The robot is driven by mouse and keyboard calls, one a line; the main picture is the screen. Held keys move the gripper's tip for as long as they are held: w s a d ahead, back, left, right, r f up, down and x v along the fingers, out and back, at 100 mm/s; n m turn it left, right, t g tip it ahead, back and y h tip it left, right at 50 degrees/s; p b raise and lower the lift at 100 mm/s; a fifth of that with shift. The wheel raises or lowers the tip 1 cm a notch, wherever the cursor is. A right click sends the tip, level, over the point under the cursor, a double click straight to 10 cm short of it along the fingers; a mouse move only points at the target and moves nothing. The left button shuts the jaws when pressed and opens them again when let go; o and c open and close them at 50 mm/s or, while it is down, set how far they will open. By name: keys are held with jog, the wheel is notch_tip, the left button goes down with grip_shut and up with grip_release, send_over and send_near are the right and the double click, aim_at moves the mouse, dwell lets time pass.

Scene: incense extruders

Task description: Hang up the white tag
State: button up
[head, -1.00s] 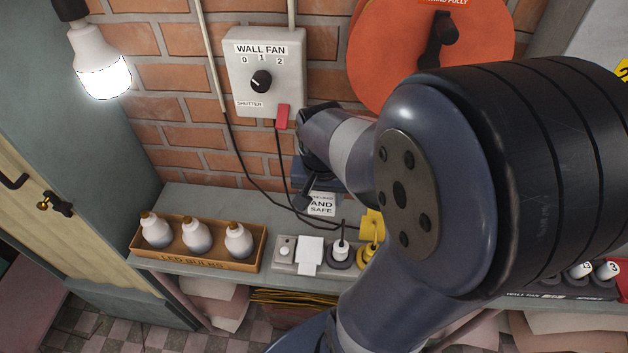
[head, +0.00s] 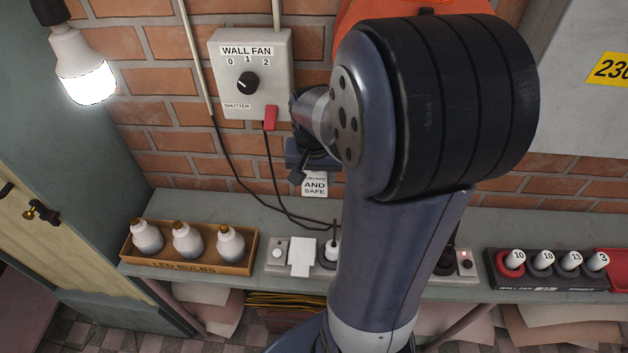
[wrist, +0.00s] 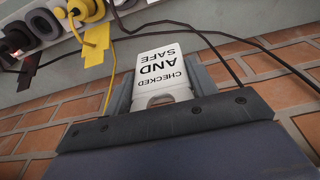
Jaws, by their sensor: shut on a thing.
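The white tag reads "CHECKED AND SAFE" in the wrist view (wrist: 160,68), with its text upside down. My gripper (wrist: 160,92) is shut on the tag's end near a rounded opening. In the head view the tag (head: 314,186) hangs below my gripper (head: 312,167), in front of the brick wall and above the shelf. My arm hides part of the gripper there. The tag is below and to the right of the wall fan switch box (head: 270,95), which has a black knob and a red piece at its lower edge.
A box of LED bulbs (head: 190,266) and several sockets stand on the grey shelf (head: 190,205). Dark cables (head: 232,173) hang from the switch box down to the sockets. A lit bulb (head: 84,72) hangs upper left. A numbered tag rack (head: 550,283) is at right.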

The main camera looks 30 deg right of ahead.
jog(key=shift+w+d+f, duration=0.2)
jog(key=shift+w+d, duration=0.3)
jog(key=shift+w, duration=0.25)
jog(key=shift+w+d+f, duration=0.15)
jog(key=shift+w+d, duration=0.3)
jog(key=shift+w, duration=0.25)
jog(key=o, duration=1)
jog(key=shift+o, duration=0.2)
jog(key=r, duration=0.3)
jog(key=s+r, duration=0.1)
jog(key=r, duration=0.3)
jog(key=a+r+b, duration=0.1)
jog(key=r, duration=0.2)
jog(key=shift+s+r, duration=0.2)
jog(key=shift+r, duration=0.15)
